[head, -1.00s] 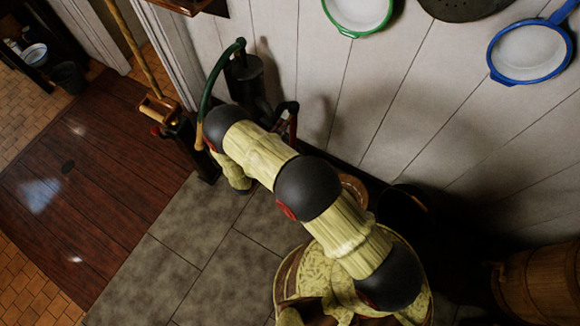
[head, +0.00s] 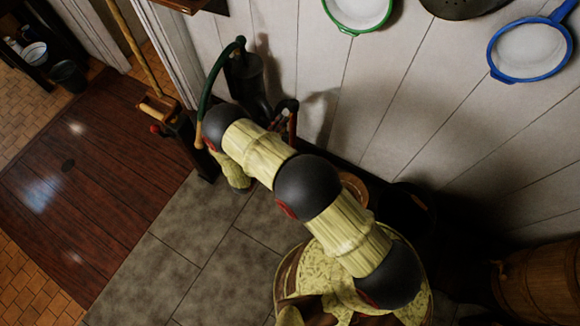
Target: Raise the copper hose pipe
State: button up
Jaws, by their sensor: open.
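A dark pump (head: 246,82) with a curved green handle (head: 212,82) stands against the white plank wall. A thin reddish-brown upright piece, which looks like the copper hose pipe (head: 292,126), shows just right of the pump, small and in shadow. My arm reaches across the middle of the view toward it and hides the pipe's lower part. My gripper (head: 283,113) shows only in part, as dark fingers past my arm, open and close to the pipe. I cannot tell whether it touches the pipe.
A wooden-handled stand (head: 160,108) is left of the pump. A barrel (head: 545,290) stands at the far right. A green-rimmed pan (head: 357,14) and a blue-rimmed pan (head: 530,50) hang on the wall. The grey tile floor (head: 195,235) to the left is clear.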

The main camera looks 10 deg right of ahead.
jog(key=v, duration=1)
jog(key=shift+s+a, duration=0.25)
dwell(0.4)
